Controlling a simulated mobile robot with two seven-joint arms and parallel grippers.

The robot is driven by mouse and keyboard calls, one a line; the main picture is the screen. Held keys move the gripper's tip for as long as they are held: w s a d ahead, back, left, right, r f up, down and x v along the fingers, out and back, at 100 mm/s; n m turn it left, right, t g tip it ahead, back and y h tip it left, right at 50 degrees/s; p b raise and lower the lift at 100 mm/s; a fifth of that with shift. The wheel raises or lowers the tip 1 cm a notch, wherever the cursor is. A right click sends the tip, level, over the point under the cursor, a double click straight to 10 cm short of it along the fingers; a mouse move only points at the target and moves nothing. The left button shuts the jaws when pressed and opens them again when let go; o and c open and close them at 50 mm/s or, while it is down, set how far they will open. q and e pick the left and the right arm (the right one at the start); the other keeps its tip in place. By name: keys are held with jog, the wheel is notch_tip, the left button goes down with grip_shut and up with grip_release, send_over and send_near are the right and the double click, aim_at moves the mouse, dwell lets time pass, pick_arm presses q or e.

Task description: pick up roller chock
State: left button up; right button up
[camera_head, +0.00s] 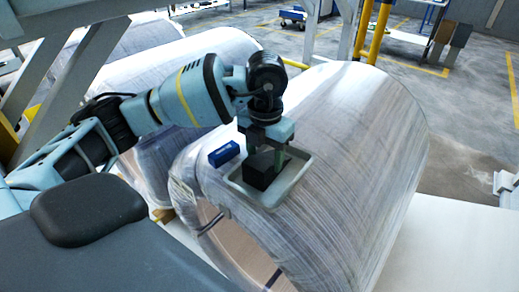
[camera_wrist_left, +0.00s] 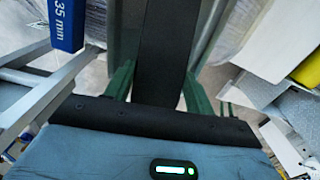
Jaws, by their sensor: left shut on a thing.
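The roller chock appears to be the black block (camera_head: 260,172) in the grey tray (camera_head: 292,186) on top of the wrapped coil. My left gripper (camera_head: 265,156) points down over the tray and is shut on the black block. In the left wrist view the block (camera_wrist_left: 166,45) runs up between the green fingers of the gripper (camera_wrist_left: 158,88). Whether the block touches the tray floor is hidden. My right gripper is not in view.
A blue block (camera_head: 223,153) lies just left of the tray; it also shows in the wrist view (camera_wrist_left: 66,22), marked "35 mm". The large wrapped coil (camera_head: 360,130) curves away below the tray. Another coil (camera_head: 200,50) stands behind my arm. Yellow posts (camera_head: 379,30) rise at the back.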

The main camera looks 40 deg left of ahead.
pick_arm(q)
jog(key=s+d+r, duration=0.1)
jog(key=s+d, duration=0.6)
jog(key=d, duration=0.3)
jog(key=shift+a+r, duration=0.1)
